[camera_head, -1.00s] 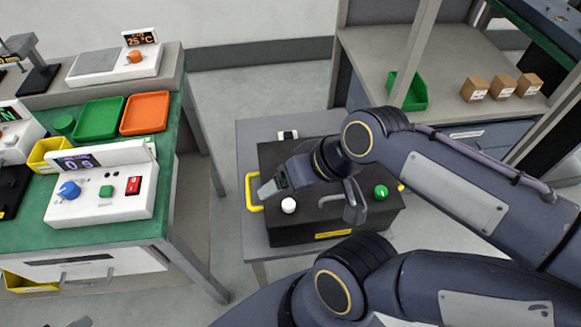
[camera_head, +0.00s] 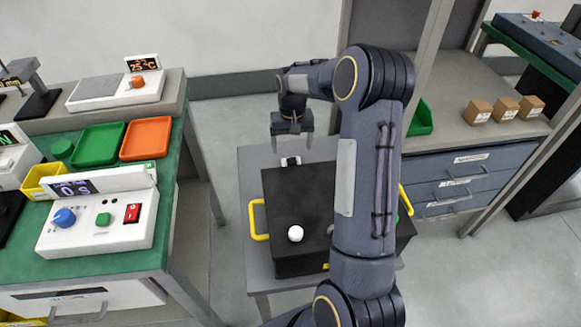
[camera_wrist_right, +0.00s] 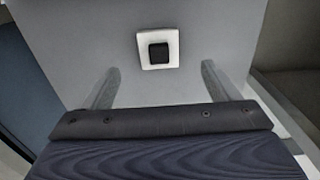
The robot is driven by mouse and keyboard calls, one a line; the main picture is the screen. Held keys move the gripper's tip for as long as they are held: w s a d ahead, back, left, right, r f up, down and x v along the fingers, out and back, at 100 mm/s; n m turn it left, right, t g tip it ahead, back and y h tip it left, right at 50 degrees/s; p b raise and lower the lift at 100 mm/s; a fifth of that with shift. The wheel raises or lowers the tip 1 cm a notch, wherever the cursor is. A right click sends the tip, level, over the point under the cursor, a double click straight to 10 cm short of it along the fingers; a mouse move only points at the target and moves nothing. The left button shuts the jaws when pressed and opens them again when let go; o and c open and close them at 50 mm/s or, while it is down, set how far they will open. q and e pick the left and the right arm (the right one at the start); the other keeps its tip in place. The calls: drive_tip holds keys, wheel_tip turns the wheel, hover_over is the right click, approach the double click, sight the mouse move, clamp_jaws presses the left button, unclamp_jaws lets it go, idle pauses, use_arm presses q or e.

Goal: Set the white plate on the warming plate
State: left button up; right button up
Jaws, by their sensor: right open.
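The white plate (camera_head: 291,161) is a small white square with a dark block in its middle. It lies on the grey table behind the black box, and it also shows in the right wrist view (camera_wrist_right: 145,40). My right gripper (camera_head: 291,147) is open and empty above and just behind it; in the wrist view the plate lies ahead, between the lines of the two fingers (camera_wrist_right: 160,80). The warming plate (camera_head: 98,89) appears to be the grey-topped device with an orange knob and a 25 °C display on the left bench. My left gripper is not in view.
The black box (camera_head: 300,200) with yellow handles and a white knob fills most of the grey table (camera_head: 249,165). Green (camera_head: 97,145) and orange (camera_head: 146,138) trays and a control box (camera_head: 100,220) stand on the left bench. Floor separates bench and table.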

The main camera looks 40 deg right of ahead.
sight(292, 162)
drive_tip(key=shift+w+d+f, duration=0.1)
drive_tip(key=shift+d+f, duration=0.05)
drive_tip(key=shift+f, duration=0.75)
wheel_tip(292, 162, down, 7)
drive_tip(key=shift+r+b, duration=0.15)
drive_tip(key=shift+b, duration=0.55)
drive_tip(key=shift+r, duration=0.1)
drive_tip(key=c, duration=1.1)
